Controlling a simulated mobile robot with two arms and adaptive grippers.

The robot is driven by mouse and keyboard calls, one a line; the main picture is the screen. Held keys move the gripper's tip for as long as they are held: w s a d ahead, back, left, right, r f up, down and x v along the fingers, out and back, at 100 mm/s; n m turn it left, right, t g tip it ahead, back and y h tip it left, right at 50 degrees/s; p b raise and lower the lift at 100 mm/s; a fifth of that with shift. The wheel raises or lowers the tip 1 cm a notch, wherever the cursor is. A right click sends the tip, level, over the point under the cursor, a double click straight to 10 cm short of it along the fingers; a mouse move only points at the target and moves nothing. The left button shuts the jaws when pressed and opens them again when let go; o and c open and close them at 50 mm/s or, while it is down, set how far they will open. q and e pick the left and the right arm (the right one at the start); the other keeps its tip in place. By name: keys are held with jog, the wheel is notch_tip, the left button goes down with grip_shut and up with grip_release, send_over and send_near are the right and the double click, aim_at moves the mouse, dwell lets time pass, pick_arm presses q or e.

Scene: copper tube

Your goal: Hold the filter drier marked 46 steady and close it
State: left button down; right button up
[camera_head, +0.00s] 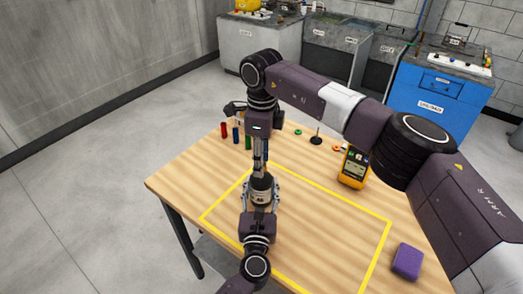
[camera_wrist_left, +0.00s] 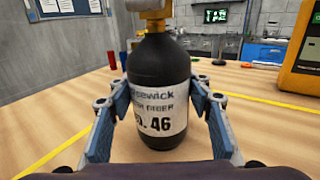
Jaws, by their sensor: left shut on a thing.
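The filter drier marked 46 (camera_head: 262,188) is a black bottle with a white label, standing upright inside the yellow outline on the table. In the left wrist view the filter drier (camera_wrist_left: 158,85) fills the middle, with a brass fitting (camera_wrist_left: 155,12) on top, cut off by the frame edge. My left gripper (camera_head: 262,190) is shut on its body, with blue-grey fingers on both sides in the left wrist view (camera_wrist_left: 162,105). My right gripper (camera_head: 260,160) points down directly above the drier's top. Its fingers are too small and hidden to tell whether they are open.
A yellow meter (camera_head: 354,168) stands right of the drier. Red, blue and green cylinders (camera_head: 236,135) stand at the back left. A purple block (camera_head: 407,262) lies at the right front. The table (camera_head: 330,225) is clear to the drier's right inside the outline.

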jog(key=shift+f, duration=0.2)
grip_shut()
jog(key=shift+o, duration=0.7)
grip_release()
jog(key=shift+r, duration=0.15)
notch_tip(320, 180, up, 12)
pick_arm(q)
jog(key=c, duration=0.9)
grip_release()
